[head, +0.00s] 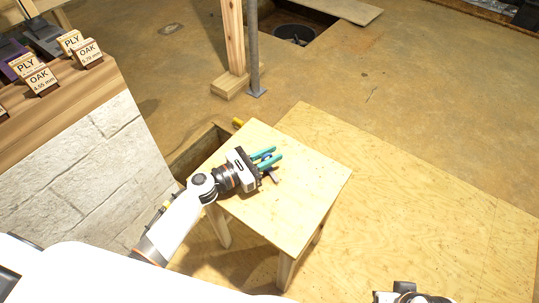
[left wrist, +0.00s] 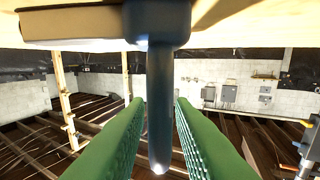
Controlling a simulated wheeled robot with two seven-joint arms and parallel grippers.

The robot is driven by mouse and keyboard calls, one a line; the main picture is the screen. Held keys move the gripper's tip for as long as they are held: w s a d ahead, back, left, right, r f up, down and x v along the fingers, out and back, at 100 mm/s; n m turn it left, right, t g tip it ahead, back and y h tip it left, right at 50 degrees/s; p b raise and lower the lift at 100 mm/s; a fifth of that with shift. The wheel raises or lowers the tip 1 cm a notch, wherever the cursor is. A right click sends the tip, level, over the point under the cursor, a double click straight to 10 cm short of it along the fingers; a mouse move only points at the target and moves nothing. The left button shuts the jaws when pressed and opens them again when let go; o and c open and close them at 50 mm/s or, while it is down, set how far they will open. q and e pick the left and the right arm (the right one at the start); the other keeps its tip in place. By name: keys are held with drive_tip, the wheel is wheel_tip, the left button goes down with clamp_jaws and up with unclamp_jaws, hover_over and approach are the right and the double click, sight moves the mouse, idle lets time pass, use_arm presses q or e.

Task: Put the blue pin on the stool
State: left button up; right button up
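The stool (head: 310,200) is a square pale-wood stool in the middle of the head view. My left gripper (head: 267,157) is low over its top, with teal-green fingers pointing right. In the left wrist view, which appears upside down, the dark blue pin (left wrist: 160,90) has a wide collar against a pale wooden surface and a straight shaft between my green fingers (left wrist: 160,104). A narrow gap shows on each side of the shaft, so the fingers are around it but apart from it. In the head view the fingers mostly hide the pin.
A counter with wooden PLY and OAK blocks (head: 41,80) stands at left above a pale block wall (head: 100,165). A floor opening lies behind the stool's left side. A post (head: 233,40) and a metal pole (head: 253,50) stand beyond.

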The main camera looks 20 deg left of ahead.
use_arm(q)
drive_tip(key=o, duration=0.4)
drive_tip(key=shift+r, duration=0.2)
drive_tip(key=shift+s+a+p, duration=0.25)
drive_tip(key=shift+p, duration=0.05)
drive_tip(key=v, duration=1)
drive_tip(key=shift+s+a, duration=0.2)
drive_tip(key=shift+s, duration=0.1)
drive_tip(key=shift+s+a, duration=0.15)
use_arm(e)
drive_tip(key=shift+s+r, duration=0.3)
drive_tip(key=shift+r, duration=0.05)
